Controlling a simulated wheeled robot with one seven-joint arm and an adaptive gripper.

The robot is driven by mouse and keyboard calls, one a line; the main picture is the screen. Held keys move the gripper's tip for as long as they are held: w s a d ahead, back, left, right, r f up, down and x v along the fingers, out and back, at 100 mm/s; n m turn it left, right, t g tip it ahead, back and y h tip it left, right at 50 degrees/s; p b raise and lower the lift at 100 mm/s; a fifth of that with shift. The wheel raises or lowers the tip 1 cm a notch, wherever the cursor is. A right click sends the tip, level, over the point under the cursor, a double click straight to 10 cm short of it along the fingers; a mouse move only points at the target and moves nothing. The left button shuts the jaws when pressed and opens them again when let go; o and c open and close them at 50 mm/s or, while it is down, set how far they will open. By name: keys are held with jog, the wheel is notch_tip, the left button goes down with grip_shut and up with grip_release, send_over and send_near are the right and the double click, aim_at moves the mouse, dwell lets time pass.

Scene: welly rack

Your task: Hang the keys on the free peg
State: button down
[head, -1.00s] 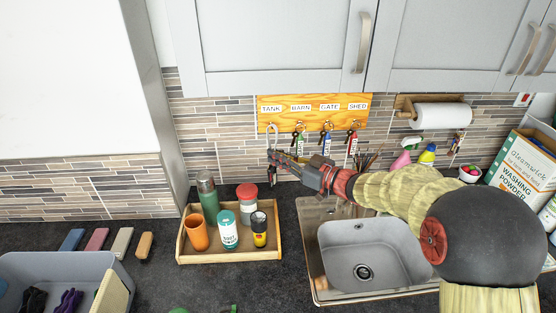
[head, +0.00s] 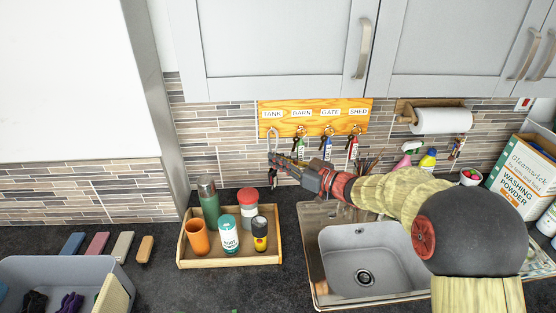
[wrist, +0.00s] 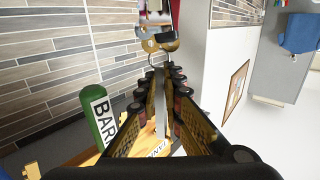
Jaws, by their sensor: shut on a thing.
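A wooden key board (head: 330,104) on the tiled wall is labelled TANK, BARN, GATE and SHED. Key sets hang under BARN (head: 301,143), GATE (head: 326,146) and SHED (head: 353,146). My gripper (head: 272,158) is just under the TANK label, shut on the keys (head: 273,178), which hang dark below the fingertips. In the wrist view brass keys (wrist: 158,42) show past the fingers, with a thin metal strip between them. A pale loop (head: 272,131) stands above my gripper at the TANK place. I cannot tell whether the keys' ring is around the peg.
A green BARN tag (wrist: 101,118) is close beside my fingers in the wrist view. Below stand a wooden tray (head: 228,263) with a cup, bottle and jars, and a grey sink (head: 362,265). A paper roll (head: 441,121) hangs at right; cupboards (head: 270,45) are above.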

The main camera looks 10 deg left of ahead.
jog(key=c, duration=1.8)
grip_release()
jog(key=shift+c, duration=0.2)
jog(key=shift+d, duration=0.1)
